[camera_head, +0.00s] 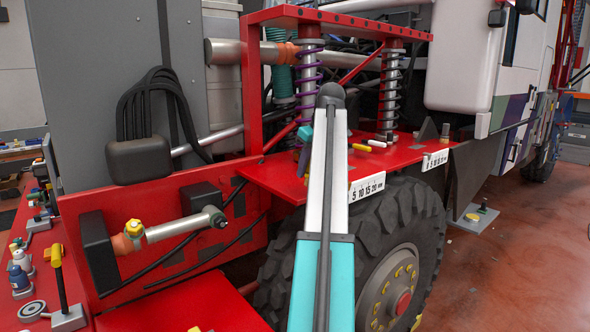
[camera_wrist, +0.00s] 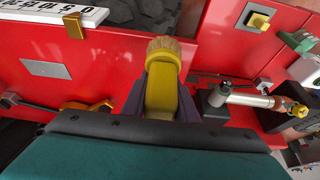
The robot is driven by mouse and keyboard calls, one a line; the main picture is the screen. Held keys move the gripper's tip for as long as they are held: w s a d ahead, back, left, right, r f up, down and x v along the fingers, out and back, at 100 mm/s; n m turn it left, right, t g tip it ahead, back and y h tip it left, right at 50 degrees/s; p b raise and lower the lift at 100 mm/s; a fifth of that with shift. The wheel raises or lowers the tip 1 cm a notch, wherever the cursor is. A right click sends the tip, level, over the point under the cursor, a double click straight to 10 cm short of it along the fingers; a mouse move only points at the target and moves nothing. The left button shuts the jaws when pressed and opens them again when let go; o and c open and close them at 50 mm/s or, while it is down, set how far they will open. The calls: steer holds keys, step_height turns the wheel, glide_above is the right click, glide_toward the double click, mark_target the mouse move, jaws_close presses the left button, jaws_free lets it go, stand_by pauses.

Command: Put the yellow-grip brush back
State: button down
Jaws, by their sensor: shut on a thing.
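The yellow-grip brush (camera_wrist: 160,95) is between the two dark fingers of my gripper (camera_wrist: 162,90) in the wrist view. The gripper is shut on its yellow grip. The tan bristle end (camera_wrist: 163,46) points away from the wrist, toward the red surface. I cannot tell whether the bristles touch anything. In the head view my arm's front link covers the middle of the picture, and I cannot make out the brush there. No place clearly belonging to the brush can be picked out.
A numbered white scale (camera_wrist: 50,12) lies on the red bodywork at upper left of the wrist view; it also shows in the head view (camera_head: 367,187). A grey plate (camera_wrist: 45,68) lies below it. A silver rod (camera_head: 174,228) and a big tyre (camera_head: 405,215) stand nearby.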

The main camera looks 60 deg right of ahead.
steer(key=shift+w+d+f+p, duration=0.1)
steer(key=shift+w+d+p, duration=0.3)
steer(key=shift+w, duration=0.6)
steer(key=shift+w+d+f+p, duration=0.15)
steer(key=shift+w+d, duration=0.35)
steer(key=shift+w, duration=0.45)
steer(key=shift+w, duration=0.1)
steer(key=shift+w+d+p, duration=0.3)
steer(key=shift+w+p, duration=0.05)
steer(key=shift+w, duration=0.3)
steer(key=shift+w+d+p, duration=0.25)
steer(key=shift+w+p, duration=0.1)
steer(key=shift+w, duration=0.25)
steer(key=shift+s+a+f+p, duration=0.15)
steer(key=shift+f+p, duration=0.45)
steer(key=shift+f, duration=0.35)
steer(key=shift+f+p, duration=0.55)
steer(key=shift+f, duration=0.15)
steer(key=c, duration=1.4)
jaws_free()
